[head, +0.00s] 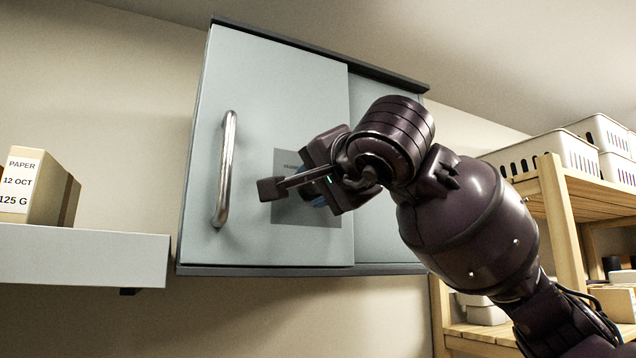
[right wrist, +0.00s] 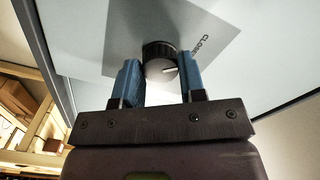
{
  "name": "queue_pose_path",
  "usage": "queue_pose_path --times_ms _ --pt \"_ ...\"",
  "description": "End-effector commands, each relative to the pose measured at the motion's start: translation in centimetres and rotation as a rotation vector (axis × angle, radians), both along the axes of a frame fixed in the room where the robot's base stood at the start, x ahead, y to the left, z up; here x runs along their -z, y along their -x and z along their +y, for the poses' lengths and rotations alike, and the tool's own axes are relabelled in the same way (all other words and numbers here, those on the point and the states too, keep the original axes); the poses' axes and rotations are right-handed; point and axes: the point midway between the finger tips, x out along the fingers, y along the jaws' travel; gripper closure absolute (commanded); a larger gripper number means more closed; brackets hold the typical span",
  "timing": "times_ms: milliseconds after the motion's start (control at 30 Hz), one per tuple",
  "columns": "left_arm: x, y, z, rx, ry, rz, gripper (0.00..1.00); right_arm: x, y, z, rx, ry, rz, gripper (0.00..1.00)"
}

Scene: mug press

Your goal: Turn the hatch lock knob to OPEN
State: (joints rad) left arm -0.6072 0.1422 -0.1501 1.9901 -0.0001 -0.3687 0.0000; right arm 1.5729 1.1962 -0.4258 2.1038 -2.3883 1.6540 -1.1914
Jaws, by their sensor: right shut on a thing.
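The hatch lock knob (right wrist: 159,55) is round and dark with a ribbed edge, a pale face and a white pointer mark. It sits on a grey label plate (right wrist: 110,35), where part of the word CLOSED is readable in the right wrist view. My right gripper (right wrist: 161,78) has its two blue fingers on either side of the knob, shut on it. In the head view the knob is hidden behind my right gripper (head: 318,192), and the grey plate (head: 300,216) shows partly around it. The hatch (head: 270,95) is a pale blue-grey panel. My left gripper is out of view.
A long metal handle (head: 225,168) stands out from the hatch left of the plate. A white shelf (head: 85,257) with a paper box (head: 36,188) is at the left. A wooden rack (head: 560,215) with white baskets (head: 550,152) stands at the right.

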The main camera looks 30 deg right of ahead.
Motion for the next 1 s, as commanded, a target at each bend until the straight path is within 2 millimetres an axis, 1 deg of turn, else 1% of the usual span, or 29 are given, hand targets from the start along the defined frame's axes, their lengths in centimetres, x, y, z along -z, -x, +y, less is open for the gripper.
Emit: queue_pose_path --times_ms 167,367,567,1000 --pt "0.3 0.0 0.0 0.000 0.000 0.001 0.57 0.1 0.0 0.0 0.000 -0.029 -0.002 0.86" --pt "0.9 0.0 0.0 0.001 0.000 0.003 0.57 0.2 0.0 0.0 0.000 -0.129 -0.006 0.86" --pt "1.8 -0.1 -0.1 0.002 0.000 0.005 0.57 0.2 -0.1 0.0 0.000 -0.296 -0.015 0.86" --pt "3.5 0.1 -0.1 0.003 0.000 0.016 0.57 0.1 -0.1 0.0 0.002 -0.714 -0.038 0.86"
